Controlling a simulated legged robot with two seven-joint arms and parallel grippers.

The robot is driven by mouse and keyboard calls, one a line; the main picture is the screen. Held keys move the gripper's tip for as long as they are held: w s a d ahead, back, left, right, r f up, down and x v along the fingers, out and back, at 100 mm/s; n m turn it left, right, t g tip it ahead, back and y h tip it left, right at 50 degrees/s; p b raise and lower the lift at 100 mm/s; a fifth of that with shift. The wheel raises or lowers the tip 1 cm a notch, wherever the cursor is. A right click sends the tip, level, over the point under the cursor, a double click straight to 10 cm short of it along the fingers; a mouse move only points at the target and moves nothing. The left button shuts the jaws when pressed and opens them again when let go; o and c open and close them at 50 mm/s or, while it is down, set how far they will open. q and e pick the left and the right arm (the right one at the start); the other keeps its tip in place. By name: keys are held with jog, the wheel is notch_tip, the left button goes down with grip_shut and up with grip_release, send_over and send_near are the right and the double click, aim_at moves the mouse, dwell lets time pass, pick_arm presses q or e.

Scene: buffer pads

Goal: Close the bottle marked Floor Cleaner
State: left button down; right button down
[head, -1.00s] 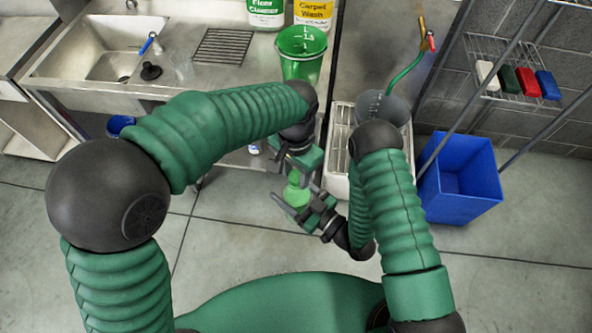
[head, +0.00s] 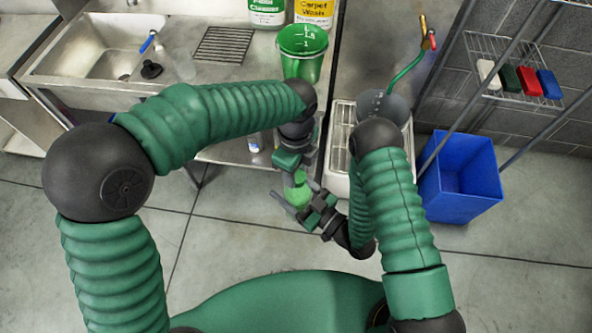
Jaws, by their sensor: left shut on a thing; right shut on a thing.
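A small green bottle (head: 298,192) is held upright between my two grippers, in front of the counter. My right gripper (head: 299,209) is shut on its body from the lower right. My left gripper (head: 297,174) is shut at its top, directly above. The cap and neck are hidden by the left gripper's fingers, so I cannot tell how the cap sits. No label is readable on this bottle. A larger container (head: 267,14) with a green label reading Floor Cleaner stands at the back of the counter, its top cut off by the frame.
A yellow-labelled Carpet Wash container (head: 313,12) and a green measuring bucket (head: 302,62) stand on the counter (head: 215,75). A sink (head: 105,50) is at left. A grey bucket (head: 392,104), a blue bin (head: 461,180) and a wire shelf with coloured pads (head: 515,75) are at right.

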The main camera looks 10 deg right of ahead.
pick_arm(q)
jog(key=m, duration=0.7)
jog(key=shift+w+d, duration=0.1)
jog(key=shift+w, duration=0.15)
jog(key=m, duration=0.4)
jog(key=shift+d, duration=0.15)
jog(key=m, duration=0.6)
jog(key=shift+d+m, duration=0.2)
jog(key=shift+m, duration=0.2)
jog(key=m, duration=0.3)
jog(key=shift+s+f, duration=0.25)
jog(key=shift+d+r+m, duration=0.1)
jog(key=shift+m, duration=0.5)
jog(key=shift+w+r+m, duration=0.15)
jog(key=shift+m, duration=0.25)
jog(key=c, duration=0.9)
grip_release()
